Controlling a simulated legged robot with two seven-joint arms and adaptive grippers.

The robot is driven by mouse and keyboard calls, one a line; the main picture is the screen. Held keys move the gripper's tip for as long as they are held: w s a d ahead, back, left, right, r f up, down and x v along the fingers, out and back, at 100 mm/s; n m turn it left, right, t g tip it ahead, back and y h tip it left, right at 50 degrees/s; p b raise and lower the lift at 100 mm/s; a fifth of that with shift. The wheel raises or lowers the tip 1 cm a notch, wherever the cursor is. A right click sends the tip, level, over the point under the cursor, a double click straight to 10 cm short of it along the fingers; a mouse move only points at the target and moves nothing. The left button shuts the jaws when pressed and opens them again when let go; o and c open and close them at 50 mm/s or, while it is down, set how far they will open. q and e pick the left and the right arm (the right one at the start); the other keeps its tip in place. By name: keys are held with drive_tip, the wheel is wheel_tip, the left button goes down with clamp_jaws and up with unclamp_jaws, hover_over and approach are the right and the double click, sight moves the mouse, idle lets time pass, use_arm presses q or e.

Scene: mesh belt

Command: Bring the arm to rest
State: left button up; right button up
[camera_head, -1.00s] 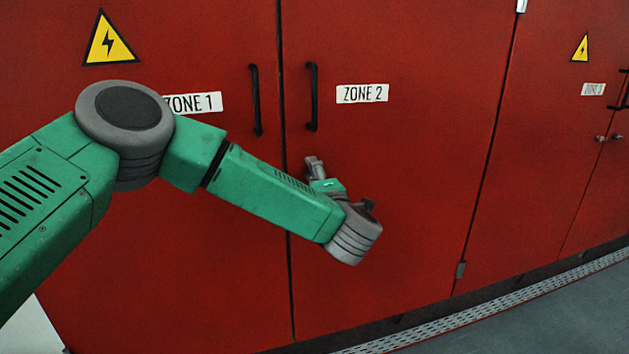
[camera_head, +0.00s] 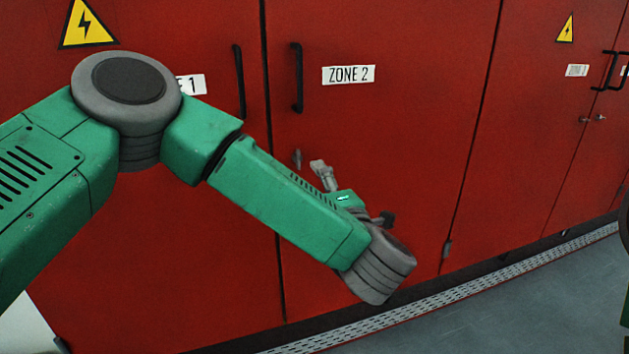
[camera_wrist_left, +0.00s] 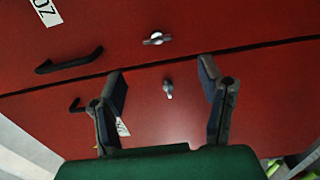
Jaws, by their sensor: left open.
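My left arm comes in from the left in the head view, bent at the elbow, in front of the red cabinet. My left gripper (camera_head: 323,176) is at its far end, small and partly hidden behind the wrist. In the left wrist view the left gripper (camera_wrist_left: 162,85) has its two dark fingers spread wide with nothing between them. A small metal latch (camera_wrist_left: 168,90) shows in the gap, on the cabinet face beyond the fingers. My right gripper is in no view.
Red cabinet doors (camera_head: 400,140) fill the background, with black handles (camera_head: 297,78) and a ZONE 2 label (camera_head: 348,75). A second metal latch (camera_wrist_left: 157,39) shows in the left wrist view. Grey floor (camera_head: 520,300) is clear at lower right, beyond a perforated strip (camera_head: 440,297).

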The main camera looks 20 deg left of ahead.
use_arm(q)
drive_tip(key=s+f+m+g+h, duration=0.1)
drive_tip(key=s+f+m+h, duration=0.4)
drive_tip(key=f, duration=0.4)
drive_tip(key=s+f+m+g+h, duration=0.2)
drive_tip(key=s+f+m, duration=0.1)
drive_tip(key=f+m, duration=0.5)
drive_tip(key=s+f+m+g+h, duration=0.1)
drive_tip(key=s+f+m+h, duration=0.3)
drive_tip(key=f, duration=0.6)
drive_tip(key=s+a+f+m+g, duration=0.3)
drive_tip(key=s+a, duration=0.2)
drive_tip(key=s, duration=0.3)
drive_tip(key=s+a+f+m+g, duration=0.2)
drive_tip(key=s+a+f+g, duration=0.1)
drive_tip(key=s, duration=0.6)
drive_tip(key=s+a+f+m+g+y, duration=0.1)
drive_tip(key=s+a+f+m+g, duration=0.2)
drive_tip(key=s+a, duration=0.4)
drive_tip(key=shift+s+m+g, duration=0.3)
drive_tip(key=shift+s+g, duration=0.4)
drive_tip(key=shift+s, duration=0.2)
